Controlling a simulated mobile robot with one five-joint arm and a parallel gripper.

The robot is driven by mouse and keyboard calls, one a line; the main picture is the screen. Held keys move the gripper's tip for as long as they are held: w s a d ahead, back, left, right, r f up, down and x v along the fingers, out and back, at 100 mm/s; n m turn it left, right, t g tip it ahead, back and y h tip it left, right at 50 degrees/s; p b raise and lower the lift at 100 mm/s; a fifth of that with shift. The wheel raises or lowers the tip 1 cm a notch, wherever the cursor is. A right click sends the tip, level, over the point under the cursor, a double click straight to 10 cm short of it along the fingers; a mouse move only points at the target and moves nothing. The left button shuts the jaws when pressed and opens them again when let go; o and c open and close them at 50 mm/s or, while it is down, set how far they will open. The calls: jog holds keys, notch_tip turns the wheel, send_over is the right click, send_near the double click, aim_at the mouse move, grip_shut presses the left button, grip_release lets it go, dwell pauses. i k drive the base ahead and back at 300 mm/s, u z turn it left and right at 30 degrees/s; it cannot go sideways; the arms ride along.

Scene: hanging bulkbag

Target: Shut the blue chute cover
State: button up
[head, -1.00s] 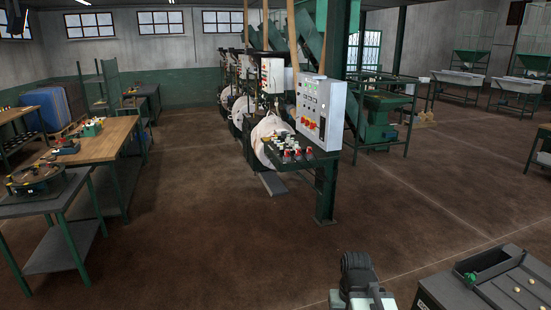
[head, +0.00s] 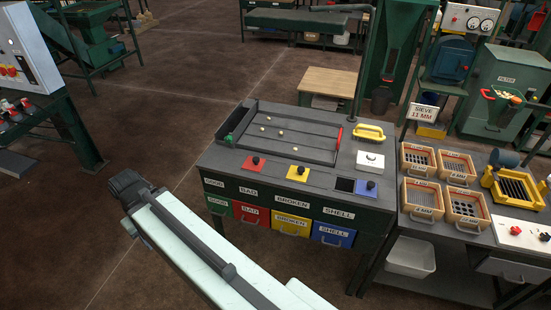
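The blue chute cover (head: 367,188) is a small flat plate with a round blue knob, on the right part of the dark sorting table's top (head: 222,158). A dark square chute opening (head: 345,185) lies uncovered just to the left of the plate. The blue drawer (head: 332,236) labelled SHELL is below it in the table front. My pale arm link crosses the lower left, apart from the table's top. I cannot make out any gripper fingers in this view.
A red cover (head: 254,162) and a yellow cover (head: 297,173) lie further left on the same top. A white box (head: 370,160) and yellow handle (head: 369,132) stand behind the blue cover. Sieve trays (head: 423,199) fill the bench at right.

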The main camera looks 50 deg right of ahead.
aim_at(363, 188)
jog(key=z, duration=1.5)
jog(key=k, duration=0.75)
jog(key=z, duration=0.8)
jog(key=i, duration=1)
jog(key=u, duration=1.4)
jog(key=k, duration=0.8)
